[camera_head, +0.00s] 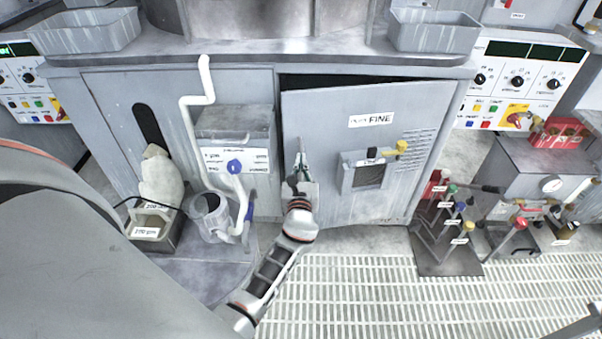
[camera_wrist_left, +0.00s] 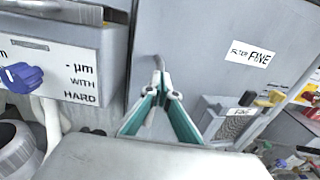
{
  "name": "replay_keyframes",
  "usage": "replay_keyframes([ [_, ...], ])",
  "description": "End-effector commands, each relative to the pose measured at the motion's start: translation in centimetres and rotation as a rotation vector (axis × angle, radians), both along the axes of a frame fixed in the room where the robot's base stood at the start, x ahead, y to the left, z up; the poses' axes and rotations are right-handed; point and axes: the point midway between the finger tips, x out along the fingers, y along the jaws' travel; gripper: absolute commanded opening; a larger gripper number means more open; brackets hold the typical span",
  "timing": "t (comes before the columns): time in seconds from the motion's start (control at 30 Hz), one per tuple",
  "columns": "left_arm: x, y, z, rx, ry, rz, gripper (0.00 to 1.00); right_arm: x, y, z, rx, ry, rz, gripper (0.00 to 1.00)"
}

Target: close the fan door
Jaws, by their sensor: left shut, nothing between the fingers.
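The grey door (camera_head: 340,200) labelled FINE stands slightly ajar in the cabinet front. A dark gap shows along its top edge, and its left edge stands out from the frame. The door also shows in the left wrist view (camera_wrist_left: 210,50). My left gripper (camera_head: 301,160) is shut and empty, in front of the door near its left edge. In the left wrist view its fingertips (camera_wrist_left: 158,80) meet beside a small curved metal piece, perhaps a handle. I cannot tell whether they touch the door. My right gripper is not in view.
A grey box with a blue knob (camera_head: 234,166) and a white pipe (camera_head: 193,120) stand left of the door. A metal jug (camera_head: 210,217) is below. A rack of coloured-handled levers (camera_head: 447,255) is right of the door. Floor grating (camera_head: 400,300) lies in front.

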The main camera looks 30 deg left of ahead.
Motion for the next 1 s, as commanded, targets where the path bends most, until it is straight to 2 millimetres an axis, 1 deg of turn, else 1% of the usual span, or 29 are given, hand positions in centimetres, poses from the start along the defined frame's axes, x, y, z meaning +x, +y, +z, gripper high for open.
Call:
replay_keyframes([
  [0.1, 1.0, 0.5, -0.1, 0.001, 0.001, -0.001, 0.00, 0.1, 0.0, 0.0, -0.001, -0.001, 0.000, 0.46],
  [0.2, 1.3, 0.8, 0.0, 0.000, 0.000, -0.001, 0.00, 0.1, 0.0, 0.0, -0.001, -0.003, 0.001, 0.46],
  [0.57, 1.4, 0.9, 0.0, 0.001, -0.001, -0.001, 0.00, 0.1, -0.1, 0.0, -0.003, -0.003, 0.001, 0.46],
  [0.67, 1.8, 1.3, 0.0, 0.002, -0.001, -0.011, 0.00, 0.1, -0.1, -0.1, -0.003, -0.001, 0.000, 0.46],
  [0.77, 2.8, 2.3, 0.0, 0.006, -0.002, -0.039, 0.00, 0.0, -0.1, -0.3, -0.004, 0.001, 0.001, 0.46],
  [0.87, 4.2, 3.9, -0.1, 0.007, -0.001, -0.076, 0.00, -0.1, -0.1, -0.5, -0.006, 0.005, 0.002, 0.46],
  [0.97, 5.8, 5.7, -0.2, 0.006, 0.000, -0.109, 0.00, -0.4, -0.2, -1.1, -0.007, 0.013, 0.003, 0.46],
  [1.0, 6.6, 6.5, -0.3, 0.007, 0.002, -0.117, 0.00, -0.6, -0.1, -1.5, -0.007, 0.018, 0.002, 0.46],
])
